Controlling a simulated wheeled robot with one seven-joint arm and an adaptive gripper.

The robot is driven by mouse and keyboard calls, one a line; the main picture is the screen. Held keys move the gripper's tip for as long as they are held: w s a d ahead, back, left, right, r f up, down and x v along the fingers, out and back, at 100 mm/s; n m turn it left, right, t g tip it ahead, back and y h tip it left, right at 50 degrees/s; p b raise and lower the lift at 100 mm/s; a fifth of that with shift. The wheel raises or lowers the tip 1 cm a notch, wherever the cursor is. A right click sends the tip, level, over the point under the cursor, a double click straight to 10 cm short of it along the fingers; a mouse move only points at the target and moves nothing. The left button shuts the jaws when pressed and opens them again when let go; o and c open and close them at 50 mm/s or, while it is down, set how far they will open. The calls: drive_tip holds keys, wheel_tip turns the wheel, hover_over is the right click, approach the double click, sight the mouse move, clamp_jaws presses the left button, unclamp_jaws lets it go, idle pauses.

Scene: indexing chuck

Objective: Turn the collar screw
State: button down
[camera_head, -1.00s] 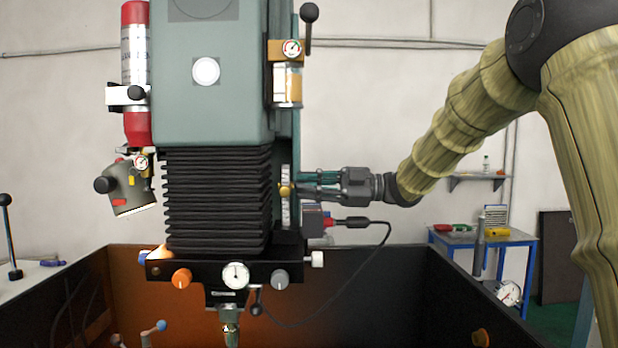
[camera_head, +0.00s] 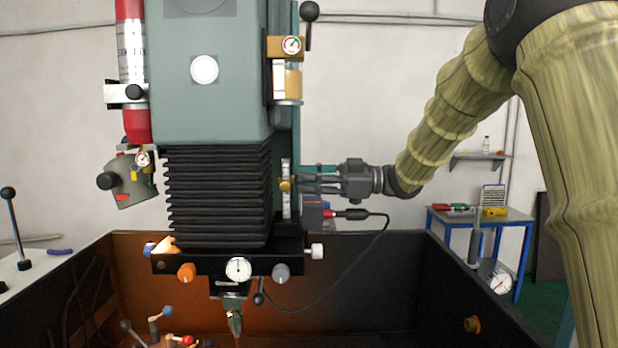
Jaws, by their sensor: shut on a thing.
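The brass collar screw (camera_head: 285,185) sits on a narrow white upright scale (camera_head: 286,208) at the right side of the black bellows. My gripper (camera_head: 294,184) comes in from the right, level, with its fingertips at the screw. Its fingers are closed on the screw, and part of the screw shows just left of the tips. The fingers are small in this view, so the exact contact and the screw's turn angle cannot be made out.
The green machine head (camera_head: 208,110) and black bellows (camera_head: 215,195) stand left of my gripper. A red-and-black plug (camera_head: 340,214) with a hanging cable is just below it. A black lever (camera_head: 308,30) rises above. Open air lies right, before the wall.

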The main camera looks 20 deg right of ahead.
drive_tip(key=c, duration=1.3)
unclamp_jaws()
drive_tip(key=v, duration=1.2)
